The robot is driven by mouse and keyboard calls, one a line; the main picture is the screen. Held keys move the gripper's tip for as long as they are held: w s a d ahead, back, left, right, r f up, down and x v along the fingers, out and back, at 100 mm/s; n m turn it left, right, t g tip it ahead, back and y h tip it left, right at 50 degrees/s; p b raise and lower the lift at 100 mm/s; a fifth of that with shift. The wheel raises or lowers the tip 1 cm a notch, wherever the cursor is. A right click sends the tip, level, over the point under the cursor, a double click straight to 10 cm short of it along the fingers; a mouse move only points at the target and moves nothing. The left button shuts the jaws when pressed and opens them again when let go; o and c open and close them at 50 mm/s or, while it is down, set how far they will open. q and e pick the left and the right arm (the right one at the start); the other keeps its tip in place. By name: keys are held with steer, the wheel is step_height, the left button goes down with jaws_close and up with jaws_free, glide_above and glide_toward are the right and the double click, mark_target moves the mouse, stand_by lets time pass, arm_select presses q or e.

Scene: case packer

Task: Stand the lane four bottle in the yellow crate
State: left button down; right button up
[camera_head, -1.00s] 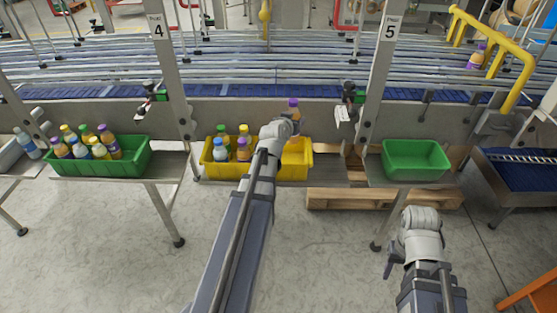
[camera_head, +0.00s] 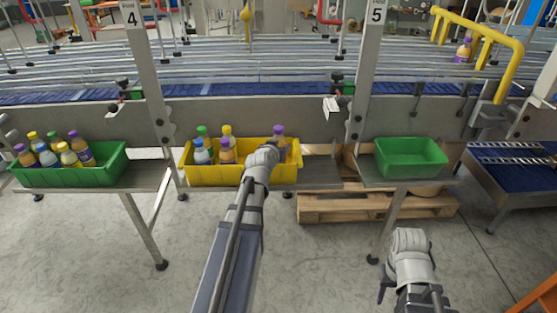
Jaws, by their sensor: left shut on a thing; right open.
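The yellow crate (camera_head: 215,176) sits on the shelf between the posts marked 4 and 5. Several bottles stand in its left part, among them a light blue one (camera_head: 201,152) and one with a yellow cap (camera_head: 227,152). My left gripper (camera_head: 270,150) is over the crate's right part, shut on a purple-capped bottle (camera_head: 279,135). That bottle looks upright; its lower part is hidden by my gripper, so I cannot tell if it touches the crate floor. My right gripper (camera_head: 384,288) is low at the front right, open and apart from the crate.
An empty green crate (camera_head: 410,158) stands at the right, by post 5. Behind is the conveyor (camera_head: 300,60) with another purple-capped bottle (camera_head: 463,50). A wooden pallet (camera_head: 330,212) lies below.

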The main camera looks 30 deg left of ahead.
arm_select(q)
steer(key=shift+f+b, duration=2)
steer(key=shift+f, duration=0.15)
steer(key=shift+f, duration=0.15)
steer(key=shift+c, duration=0.2)
jaws_free()
